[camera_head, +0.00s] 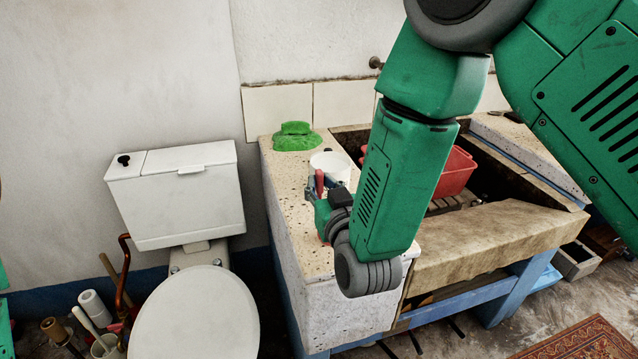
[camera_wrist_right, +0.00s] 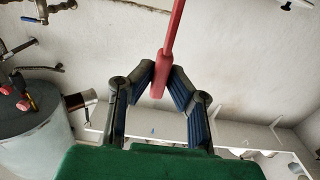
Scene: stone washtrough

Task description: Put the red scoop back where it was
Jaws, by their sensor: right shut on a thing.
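My right gripper (camera_head: 325,190) is above the speckled left ledge of the stone washtrough, partly hidden by my forearm. In the right wrist view my right gripper (camera_wrist_right: 160,80) is shut on a slim red handle, the red scoop (camera_wrist_right: 170,40). The scoop's far end runs out of the top of that view. In the head view only a small red piece of the scoop (camera_head: 319,182) shows between the fingers, next to a white round container (camera_head: 330,165). I cannot tell whether the scoop touches the container. My left gripper is not in view.
A green lumpy object (camera_head: 295,137) sits at the back of the ledge (camera_head: 285,185). A red tub (camera_head: 456,172) is in the trough, partly behind my arm. A toilet (camera_head: 195,300) stands left of the trough. The ledge's left strip is clear.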

